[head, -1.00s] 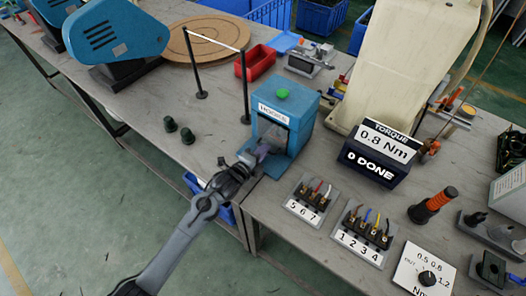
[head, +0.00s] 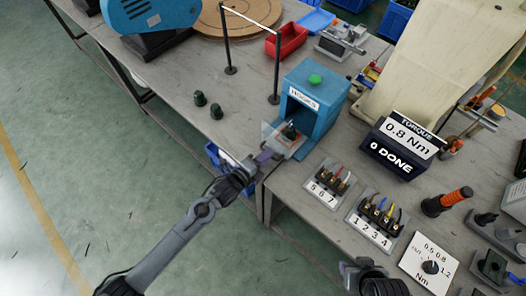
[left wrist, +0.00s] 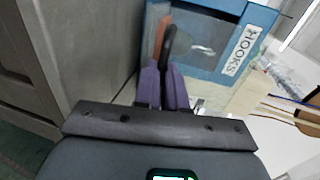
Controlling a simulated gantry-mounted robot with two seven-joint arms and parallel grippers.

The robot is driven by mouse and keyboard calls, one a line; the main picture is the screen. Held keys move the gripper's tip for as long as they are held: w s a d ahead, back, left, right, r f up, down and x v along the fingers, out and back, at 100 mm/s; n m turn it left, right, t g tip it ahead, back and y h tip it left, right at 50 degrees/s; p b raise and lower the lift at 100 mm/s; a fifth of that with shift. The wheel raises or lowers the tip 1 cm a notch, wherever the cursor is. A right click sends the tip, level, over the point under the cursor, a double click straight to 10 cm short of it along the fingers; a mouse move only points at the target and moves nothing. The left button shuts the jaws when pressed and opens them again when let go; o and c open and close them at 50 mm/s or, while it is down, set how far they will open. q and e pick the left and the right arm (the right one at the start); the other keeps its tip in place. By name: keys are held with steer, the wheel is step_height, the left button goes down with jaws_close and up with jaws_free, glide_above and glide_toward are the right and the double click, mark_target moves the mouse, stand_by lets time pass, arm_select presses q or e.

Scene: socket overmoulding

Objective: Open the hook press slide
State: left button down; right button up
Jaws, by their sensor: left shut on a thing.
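The hook press (head: 318,85) is a blue box labelled HOOKS with a green button on top, near the table's front edge. Its slide (head: 298,149) sticks out of the front opening, with a dark part (head: 290,132) on it and a clear panel (head: 270,136) tilted beside it. My left gripper (head: 268,156) is at the slide's front end. In the left wrist view, its purple fingers (left wrist: 164,82) are closed around a dark handle (left wrist: 170,45) in front of the press. My right gripper (head: 368,276) shows only partly at the bottom edge; its fingers are unclear.
Two dark green parts (head: 208,106) stand on the table left of the press, near a black-legged frame (head: 277,70). Numbered terminal holders (head: 328,184) and a torque display (head: 402,147) stand to the right. A red bin (head: 287,41) is behind.

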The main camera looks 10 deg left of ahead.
arm_select(q)
steer(key=c, duration=1.2)
jaws_free()
steer(key=shift+s+a+r, duration=0.1)
steer(key=shift+s+a, duration=0.05)
steer(key=shift+s, duration=0.1)
steer(key=p+v, duration=0.2)
steer(key=v, duration=0.8)
steer(key=shift+s, duration=0.1)
